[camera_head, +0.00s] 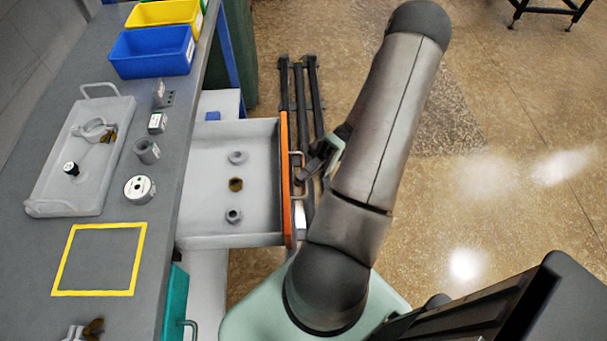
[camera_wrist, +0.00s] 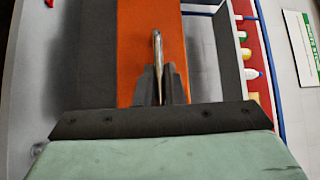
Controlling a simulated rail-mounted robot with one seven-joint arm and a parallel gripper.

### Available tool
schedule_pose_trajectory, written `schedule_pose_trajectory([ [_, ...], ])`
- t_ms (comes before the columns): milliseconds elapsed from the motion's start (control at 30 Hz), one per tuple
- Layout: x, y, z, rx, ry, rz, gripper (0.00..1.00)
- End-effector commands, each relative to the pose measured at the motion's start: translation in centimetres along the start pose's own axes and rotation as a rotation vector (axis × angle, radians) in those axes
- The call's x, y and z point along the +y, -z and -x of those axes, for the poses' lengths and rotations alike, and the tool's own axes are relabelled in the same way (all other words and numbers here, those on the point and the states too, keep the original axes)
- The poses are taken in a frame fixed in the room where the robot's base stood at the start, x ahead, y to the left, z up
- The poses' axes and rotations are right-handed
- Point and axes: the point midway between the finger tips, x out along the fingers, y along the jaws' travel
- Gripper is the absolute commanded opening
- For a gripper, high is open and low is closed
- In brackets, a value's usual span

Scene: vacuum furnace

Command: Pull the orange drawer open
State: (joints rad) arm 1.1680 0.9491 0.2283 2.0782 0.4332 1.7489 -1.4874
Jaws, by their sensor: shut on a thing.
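The orange drawer (camera_head: 286,185) stands pulled out from under the grey workbench in the head view, its grey inside showing. Its orange front also fills the middle of the wrist view (camera_wrist: 133,50). A metal bar handle (camera_head: 297,160) is fixed on the front, and it shows edge-on in the wrist view (camera_wrist: 157,48). My gripper (camera_head: 311,172) is at the handle on the outer side of the front. In the wrist view its fingers (camera_wrist: 161,85) are shut on the handle. Two grey ring-like parts (camera_head: 237,157) and a brownish nut-like part (camera_head: 236,184) lie in the drawer.
The workbench (camera_head: 115,215) holds a grey tray (camera_head: 75,190), blue bin (camera_head: 150,52), yellow bin (camera_head: 165,12), several small metal parts and a yellow taped square (camera_head: 100,225). A teal drawer (camera_head: 176,300) sits nearer me. Dark rails (camera_head: 300,90) lie beyond the drawer; floor at right is mostly open.

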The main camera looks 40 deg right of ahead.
Motion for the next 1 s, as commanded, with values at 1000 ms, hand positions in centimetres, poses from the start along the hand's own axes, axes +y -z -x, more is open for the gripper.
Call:
schedule_pose_trajectory([
  [1000, 0.2, 0.0, 7.5, 0.001, -0.002, 0.001, 0.3],
])
